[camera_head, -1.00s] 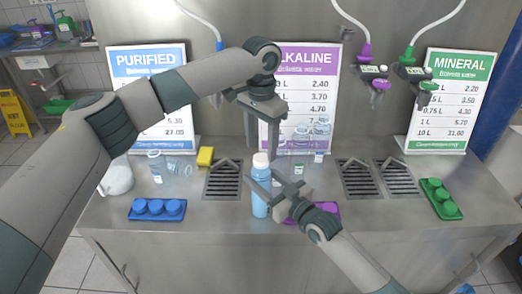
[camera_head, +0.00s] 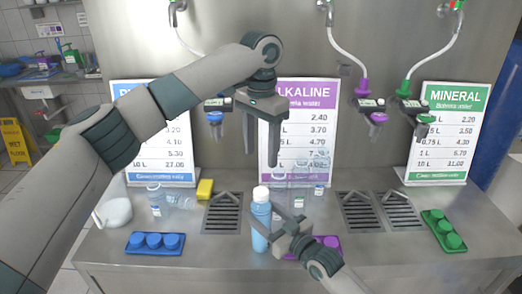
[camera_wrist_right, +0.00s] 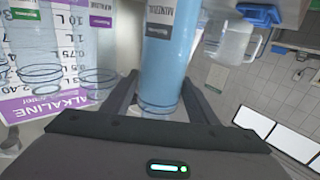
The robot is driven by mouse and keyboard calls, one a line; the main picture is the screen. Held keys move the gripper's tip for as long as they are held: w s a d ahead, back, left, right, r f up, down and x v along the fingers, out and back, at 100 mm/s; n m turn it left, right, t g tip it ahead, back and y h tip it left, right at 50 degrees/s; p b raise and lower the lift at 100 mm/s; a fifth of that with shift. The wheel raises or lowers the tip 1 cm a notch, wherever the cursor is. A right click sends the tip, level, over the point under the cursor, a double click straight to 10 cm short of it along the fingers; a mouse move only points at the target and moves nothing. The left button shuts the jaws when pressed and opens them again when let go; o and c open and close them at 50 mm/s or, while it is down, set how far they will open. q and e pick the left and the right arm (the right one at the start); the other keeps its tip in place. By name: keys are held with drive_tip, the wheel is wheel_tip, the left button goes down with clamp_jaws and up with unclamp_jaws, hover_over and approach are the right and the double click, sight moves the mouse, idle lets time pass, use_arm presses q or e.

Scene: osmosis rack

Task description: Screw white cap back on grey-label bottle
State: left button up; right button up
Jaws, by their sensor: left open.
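The blue bottle (camera_head: 260,232) stands upright at the front middle of the counter. A white cap (camera_head: 261,194) sits on its top; how tightly it is screwed on cannot be told. My left gripper (camera_head: 261,146) is open and empty, pointing down above the cap.
A blue cap tray (camera_head: 152,250) lies left, a purple one (camera_head: 328,255) right behind my right gripper, and a green one (camera_head: 428,222) far right. Price signs and hoses with nozzles line the back.

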drive_tip(key=shift+o, duration=1.2)
drive_tip(key=shift+s+d+f, duration=0.1)
drive_tip(key=shift+s+d, duration=0.25)
drive_tip(key=shift+s, duration=0.05)
use_arm(q)
wheel_tip(320, 180, down, 4)
drive_tip(key=b, duration=0.4)
drive_tip(key=shift+f, duration=0.1)
use_arm(e)
drive_tip(key=v, duration=1.6)
drive_tip(key=shift+d, duration=0.15)
drive_tip(key=shift+s, duration=0.15)
use_arm(q)
drive_tip(key=shift+d+f, duration=0.1)
